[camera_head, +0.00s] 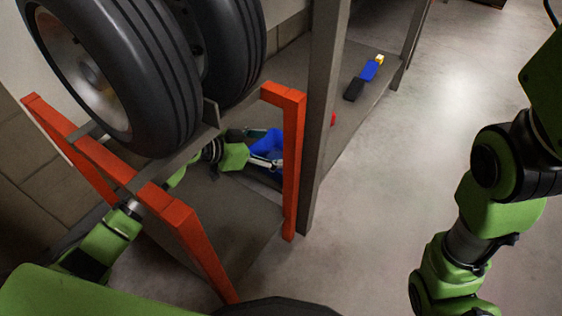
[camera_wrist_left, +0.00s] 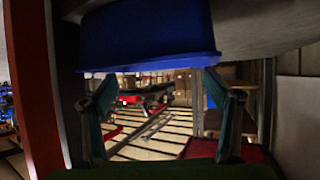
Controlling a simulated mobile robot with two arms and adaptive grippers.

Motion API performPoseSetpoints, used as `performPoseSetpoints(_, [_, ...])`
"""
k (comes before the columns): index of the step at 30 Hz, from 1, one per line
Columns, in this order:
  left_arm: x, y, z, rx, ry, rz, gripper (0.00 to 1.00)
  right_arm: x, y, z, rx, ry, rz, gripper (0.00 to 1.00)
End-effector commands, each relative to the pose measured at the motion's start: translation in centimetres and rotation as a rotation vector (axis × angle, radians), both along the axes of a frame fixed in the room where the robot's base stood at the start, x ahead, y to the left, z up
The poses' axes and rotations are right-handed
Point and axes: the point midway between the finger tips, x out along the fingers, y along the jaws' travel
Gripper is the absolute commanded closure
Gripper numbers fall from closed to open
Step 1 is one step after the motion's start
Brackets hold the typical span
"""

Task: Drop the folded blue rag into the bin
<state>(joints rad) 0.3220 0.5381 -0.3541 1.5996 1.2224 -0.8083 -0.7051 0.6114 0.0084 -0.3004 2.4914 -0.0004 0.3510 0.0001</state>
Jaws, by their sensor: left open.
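My left gripper (camera_head: 265,150) reaches in under the tyres, between the orange posts. It is open, with its teal fingers apart; they also show in the left wrist view (camera_wrist_left: 160,98) with nothing visible between them. A blue bin (camera_head: 270,141) is right at the fingers in the head view, partly hidden by them. In the wrist view, which appears upside down, a blue box-like shape with a rim, likely this bin (camera_wrist_left: 150,38), fills the top. I cannot pick out the folded blue rag for certain in either view. My right gripper is out of view.
Large black tyres (camera_head: 150,75) sit above my left arm. An orange post (camera_head: 294,165) and a grey upright (camera_head: 325,110) stand close right of the gripper. A black item (camera_head: 353,89) and a blue item (camera_head: 370,71) lie on the grey shelf. Floor at right is clear.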

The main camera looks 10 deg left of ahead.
Motion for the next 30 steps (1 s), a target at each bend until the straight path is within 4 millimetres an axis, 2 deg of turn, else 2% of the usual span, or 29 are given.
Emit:
performPoseSetpoints(5, [-0.4, 0.5, 0.2, 0.001, 0.0, 0.001, 0.19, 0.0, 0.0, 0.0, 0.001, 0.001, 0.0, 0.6])
performPoseSetpoints(8, [-1.2, 1.4, 0.8, 0.003, 0.001, 0.0, 0.19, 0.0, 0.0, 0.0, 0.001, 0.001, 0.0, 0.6])
performPoseSetpoints(21, [-6.4, 6.8, 4.9, 0.003, 0.001, 0.002, 0.19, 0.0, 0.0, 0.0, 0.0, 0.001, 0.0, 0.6])
performPoseSetpoints(30, [-7.3, 7.7, 5.7, -0.001, 0.001, 0.0, 0.19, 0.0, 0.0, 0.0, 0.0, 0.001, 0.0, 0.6])
